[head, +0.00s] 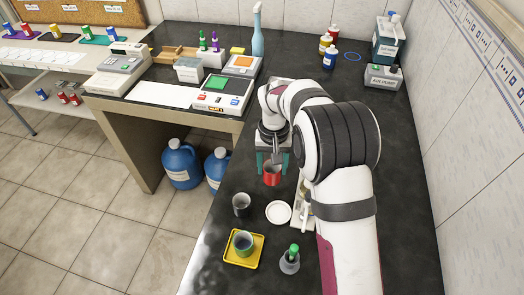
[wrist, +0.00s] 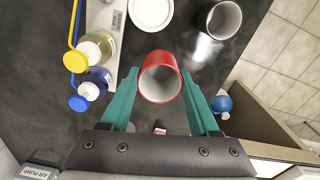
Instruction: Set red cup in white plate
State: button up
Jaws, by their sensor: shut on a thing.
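The red cup (head: 272,177) is between the green fingers of my gripper (head: 272,162) in the head view. In the wrist view the red cup (wrist: 160,76) sits between the two fingertips of my gripper (wrist: 158,84), its pale inside facing the camera. The gripper is shut on it. The white plate (head: 278,212) lies on the black bench below the cup in the head view, apart from it. The plate (wrist: 151,10) is partly cut off at the top of the wrist view. I cannot tell exactly how high the cup is above the bench.
A dark cup (head: 241,204) stands left of the plate. A yellow tray (head: 231,257) holds a blue-green cup (head: 243,242), and a green-capped flask (head: 290,262) stands nearby.

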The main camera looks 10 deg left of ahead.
jog(key=shift+n, duration=0.6)
jog(key=shift+s+d+f, duration=0.6)
jog(key=shift+s+f, duration=0.15)
jog(key=shift+s, duration=0.4)
jog(key=shift+s+d+f, duration=0.6)
jog(key=shift+s+f, duration=0.1)
jog(key=shift+s, duration=0.4)
jog(key=shift+s+d+f, duration=0.6)
jog(key=shift+s+f, duration=0.15)
jog(key=shift+s, duration=0.4)
jog(key=shift+f, duration=0.75)
jog(key=o, duration=1.1)
jog(key=shift+o, duration=0.4)
jog(key=shift+r, duration=3)
